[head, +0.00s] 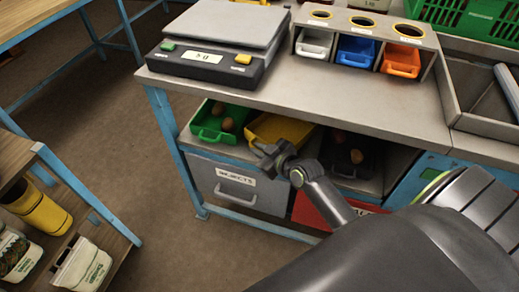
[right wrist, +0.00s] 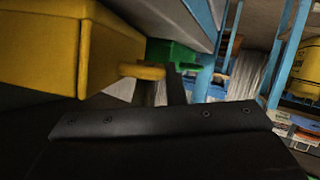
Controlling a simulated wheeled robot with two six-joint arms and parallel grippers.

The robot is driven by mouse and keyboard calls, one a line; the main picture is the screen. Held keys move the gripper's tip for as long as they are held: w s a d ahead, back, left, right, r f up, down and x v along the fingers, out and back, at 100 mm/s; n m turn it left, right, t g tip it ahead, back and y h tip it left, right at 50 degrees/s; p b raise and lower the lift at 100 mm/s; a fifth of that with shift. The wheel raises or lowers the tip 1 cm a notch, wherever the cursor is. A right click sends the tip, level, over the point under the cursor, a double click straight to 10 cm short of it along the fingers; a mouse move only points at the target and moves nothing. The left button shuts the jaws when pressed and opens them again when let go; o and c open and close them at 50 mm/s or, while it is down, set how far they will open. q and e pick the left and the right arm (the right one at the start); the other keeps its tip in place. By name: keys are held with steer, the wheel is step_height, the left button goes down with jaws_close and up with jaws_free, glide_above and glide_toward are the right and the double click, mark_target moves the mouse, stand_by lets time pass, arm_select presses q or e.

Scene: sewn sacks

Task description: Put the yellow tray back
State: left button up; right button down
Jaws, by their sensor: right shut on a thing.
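The yellow tray (head: 283,127) is on the shelf under the bench, between a green tray (head: 203,134) at its left and a dark tray at its right. My right gripper (head: 263,152) is at the tray's front and shut on it, at the handle. In the right wrist view, the yellow tray (right wrist: 45,45) fills the upper left and its handle (right wrist: 142,71) sticks out just above my dark gripper finger. The gripper hides part of the tray's front. My left gripper is not in view.
Above the shelf, the bench top (head: 330,92) holds a scale (head: 215,50) and a rack with white, blue and orange bins (head: 401,60). A grey drawer (head: 238,185) and a red drawer (head: 310,212) are below the shelf. The green tray holds round brown things.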

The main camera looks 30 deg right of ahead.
steer(key=c, duration=1.5)
jaws_free()
steer(key=shift+f, duration=0.1)
steer(key=p+v, duration=0.1)
steer(key=v, duration=1.1)
